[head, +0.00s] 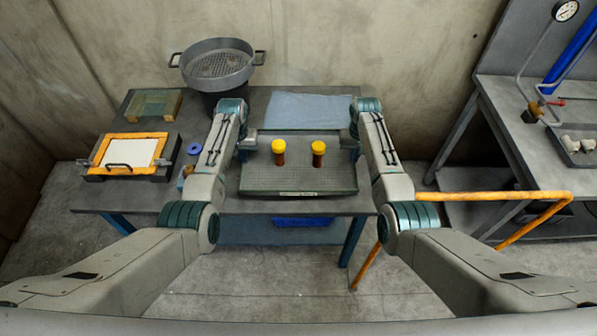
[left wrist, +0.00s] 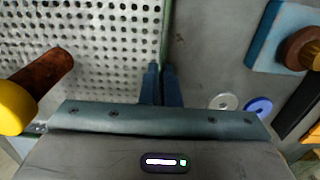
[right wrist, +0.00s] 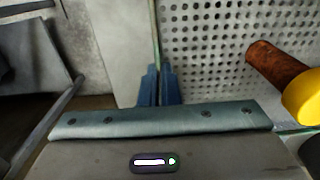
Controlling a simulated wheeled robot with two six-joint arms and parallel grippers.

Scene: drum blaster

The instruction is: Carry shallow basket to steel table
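The shallow basket (head: 298,180) is a wide grey perforated tray with a thin raised rim, at the front of the grey table. Two brown cylinders with yellow caps, a left one (head: 279,152) and a right one (head: 318,153), stand in it. My left gripper (left wrist: 162,70) is shut on the basket's left rim. My right gripper (right wrist: 157,70) is shut on its right rim. In the head view my forearms partly hide both grips. A second metal-topped table (head: 500,115) stands at the right; I cannot tell which table is the steel one.
A round pot-like sieve (head: 217,65) stands at the back left. An orange-framed screen (head: 128,152), a greenish block (head: 153,104) and a blue ring (head: 194,149) lie at left. A blue cloth (head: 307,110) lies behind the basket. An orange rail (head: 490,196) fronts the right table.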

